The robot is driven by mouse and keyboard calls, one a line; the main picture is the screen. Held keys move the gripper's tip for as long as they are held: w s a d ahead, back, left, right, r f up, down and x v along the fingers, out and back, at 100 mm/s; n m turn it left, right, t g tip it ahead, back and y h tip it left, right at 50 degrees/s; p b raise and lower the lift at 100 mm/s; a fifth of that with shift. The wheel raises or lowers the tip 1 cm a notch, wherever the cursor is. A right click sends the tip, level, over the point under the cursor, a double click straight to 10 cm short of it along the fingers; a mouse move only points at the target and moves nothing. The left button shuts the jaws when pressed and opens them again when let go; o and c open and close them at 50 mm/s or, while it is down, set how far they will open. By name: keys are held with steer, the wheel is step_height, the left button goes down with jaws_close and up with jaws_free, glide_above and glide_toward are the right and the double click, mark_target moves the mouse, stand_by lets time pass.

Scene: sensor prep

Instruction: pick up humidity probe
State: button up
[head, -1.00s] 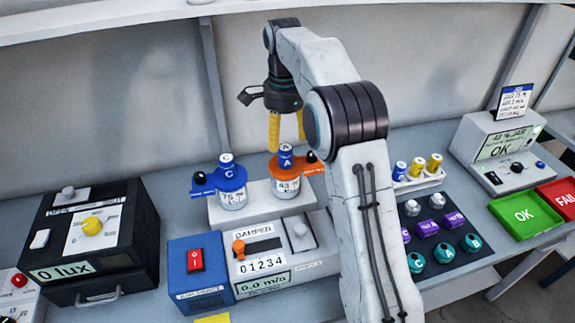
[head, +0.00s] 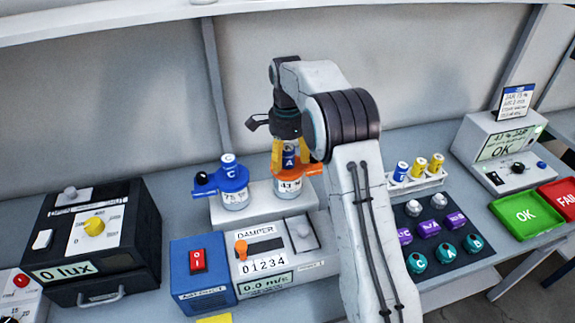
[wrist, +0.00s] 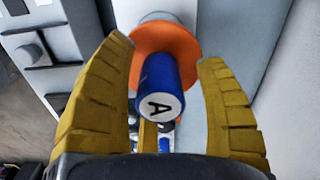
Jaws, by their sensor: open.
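A blue humidity probe marked A (head: 289,160) stands upright in the orange lid (head: 297,172) of a jar labelled 43. In the wrist view the probe (wrist: 156,78) shows its white end with the A, above the orange disc (wrist: 165,45). My gripper (head: 290,152) points down over it, with one yellow finger on each side. In the wrist view the gripper (wrist: 166,62) is open, with a visible gap between the probe and the right finger and a smaller one at the left finger.
A blue-lidded jar (head: 234,198) with a blue probe marked C stands left on the same white block (head: 265,215). The damper box (head: 275,245) is in front. A rack (head: 420,184) with blue and yellow probes is to the right, partly near my arm.

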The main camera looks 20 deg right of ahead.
mark_target(287, 147)
steer(key=shift+f, duration=0.3)
steer(key=shift+c, duration=0.3)
jaws_close()
stand_by(0.3)
steer(key=shift+r, duration=0.85)
step_height(287, 147, up, 2)
steer(key=shift+r, duration=0.15)
steer(key=s+d+r, duration=0.2)
steer(key=d+r, duration=0.1)
steer(key=d, duration=0.2)
steer(key=s+d+r+b, duration=0.1)
steer(key=s+d+r, duration=0.1)
steer(key=d+r, duration=0.2)
steer(key=shift+s+d, duration=0.35)
steer(key=shift+d, duration=0.5)
